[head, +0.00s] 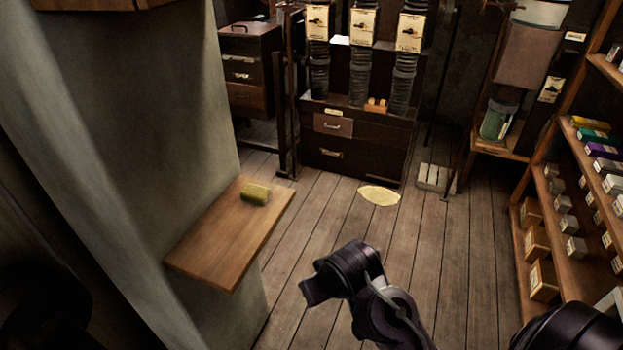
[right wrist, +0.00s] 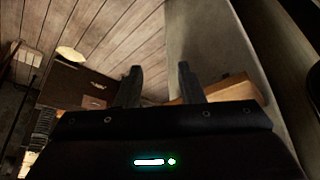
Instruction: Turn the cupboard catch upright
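I cannot make out a cupboard catch in either view. A brown wooden box edge (head: 95,4) is cut off at the top left of the head view; whether it is the cupboard I cannot tell. My right gripper (head: 311,290) is low in the middle of the head view, right of a wall shelf and apart from it. In the right wrist view its two fingers (right wrist: 159,80) stand apart with nothing between them. My left gripper is not in view; only a dark, unclear shape shows at the lower left.
A dark drawer cabinet (head: 358,143) with labelled columns stands at the back. Racks of small boxes (head: 572,205) line the right side.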

